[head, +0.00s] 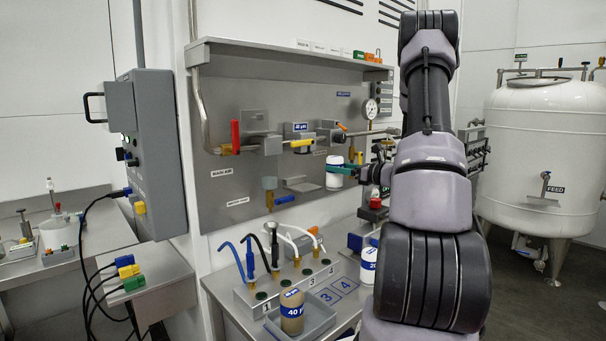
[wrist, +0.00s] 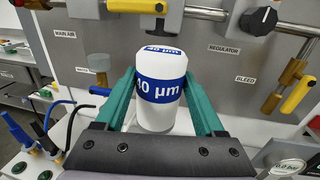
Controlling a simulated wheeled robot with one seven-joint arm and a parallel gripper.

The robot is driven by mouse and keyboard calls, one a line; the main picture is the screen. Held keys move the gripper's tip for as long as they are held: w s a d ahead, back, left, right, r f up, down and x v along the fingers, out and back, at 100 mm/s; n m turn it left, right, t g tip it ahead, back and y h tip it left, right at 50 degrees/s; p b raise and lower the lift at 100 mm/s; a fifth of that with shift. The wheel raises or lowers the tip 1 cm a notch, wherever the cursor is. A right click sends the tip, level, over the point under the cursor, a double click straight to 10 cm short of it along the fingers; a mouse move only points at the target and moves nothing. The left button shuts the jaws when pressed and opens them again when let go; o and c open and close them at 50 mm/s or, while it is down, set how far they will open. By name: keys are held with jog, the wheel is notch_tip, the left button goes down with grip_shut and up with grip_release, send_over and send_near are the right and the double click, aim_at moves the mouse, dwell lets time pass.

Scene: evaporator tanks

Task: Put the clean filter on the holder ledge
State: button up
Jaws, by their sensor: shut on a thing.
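The clean filter is a white cylinder with a blue "40 µm" band. My gripper (wrist: 160,88) is shut on this filter (wrist: 158,118), with one green finger on each side of it. It looks roughly upright in the wrist view. In the head view, the white filter (head: 334,182) is held in front of the wall panel, just right of a small grey metal ledge (head: 300,184). That ledge sits below the pipe and looks bare; I cannot tell for sure that it is the holder ledge.
A pipe with a red-handled valve (head: 235,137) and a yellow handle (head: 302,143) runs above the ledge. A blue-handled valve (head: 285,199) is below it. A brownish 40 µm filter (head: 291,312) stands in a grey tray (head: 318,322) on the bench.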

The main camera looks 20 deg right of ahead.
jog(key=x, duration=1)
jog(key=shift+w+a, duration=0.15)
jog(key=shift+w, duration=0.05)
jog(key=x, duration=0.3)
jog(key=shift+w+a+f, duration=0.1)
jog(key=shift+w+a, duration=0.1)
jog(key=shift+w, duration=0.05)
jog(key=shift+s+d+f, duration=0.1)
jog(key=shift+d+f, duration=0.05)
jog(key=shift+f, duration=0.5)
jog(key=shift+f, duration=0.1)
